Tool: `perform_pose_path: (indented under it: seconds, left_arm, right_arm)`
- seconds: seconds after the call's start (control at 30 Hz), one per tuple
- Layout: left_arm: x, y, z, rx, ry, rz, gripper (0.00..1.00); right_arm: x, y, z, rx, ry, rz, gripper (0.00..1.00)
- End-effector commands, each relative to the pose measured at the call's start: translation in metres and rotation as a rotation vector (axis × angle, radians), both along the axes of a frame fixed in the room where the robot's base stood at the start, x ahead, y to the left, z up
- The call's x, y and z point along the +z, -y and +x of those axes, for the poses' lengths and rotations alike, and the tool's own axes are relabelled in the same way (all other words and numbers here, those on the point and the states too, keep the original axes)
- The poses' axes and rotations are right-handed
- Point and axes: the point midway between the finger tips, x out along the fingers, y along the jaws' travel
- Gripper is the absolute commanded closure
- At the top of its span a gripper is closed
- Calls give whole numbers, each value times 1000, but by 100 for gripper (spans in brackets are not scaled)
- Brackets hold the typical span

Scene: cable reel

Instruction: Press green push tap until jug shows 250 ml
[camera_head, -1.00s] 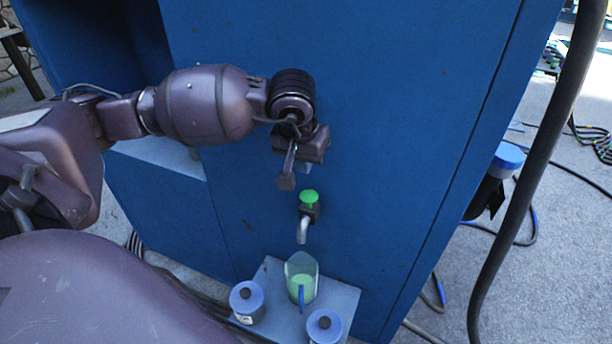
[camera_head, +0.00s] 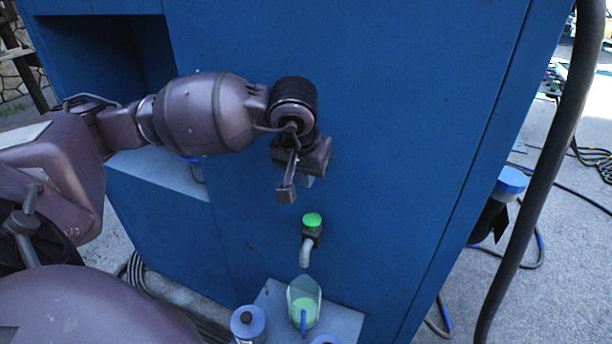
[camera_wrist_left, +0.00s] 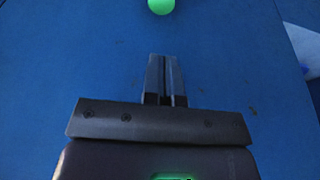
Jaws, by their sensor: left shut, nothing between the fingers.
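The green push tap (camera_head: 312,220) sticks out of the blue cabinet wall, its grey spout (camera_head: 306,252) pointing down. Its round green top also shows at the top edge of the left wrist view (camera_wrist_left: 161,5). The clear jug (camera_head: 304,303) stands below the spout with pale green liquid in it; its scale is too small to read. My left gripper (camera_head: 287,194) is just above and left of the green top, apart from it. In the left wrist view its fingers (camera_wrist_left: 165,82) are together, with nothing between them. My right gripper is not in view.
The jug stands on a blue-grey shelf (camera_head: 345,318). Blue-lidded canisters (camera_head: 247,322) stand at its front, one cut off by the lower edge. A dark hose (camera_head: 535,190) runs down the right side. The blue wall (camera_head: 400,110) around the tap is clear.

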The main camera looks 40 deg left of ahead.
Motion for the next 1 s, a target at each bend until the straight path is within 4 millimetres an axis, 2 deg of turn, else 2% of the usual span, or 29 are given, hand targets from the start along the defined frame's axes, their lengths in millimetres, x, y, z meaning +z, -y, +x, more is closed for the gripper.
perform_pose_path:
  seconds: [0.23,0.47,0.77,1.0]
  left_arm:
    - [2,0,0,-1,1,1,100]
    - [20,-1,-1,-9,2,0,100]
    - [15,-1,0,-9,-3,-1,100]
    - [-9,-2,6,-8,-6,-1,100]
  right_arm:
    - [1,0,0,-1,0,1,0]
    - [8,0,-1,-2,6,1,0]
    - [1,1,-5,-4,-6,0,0]
    - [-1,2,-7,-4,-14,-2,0]
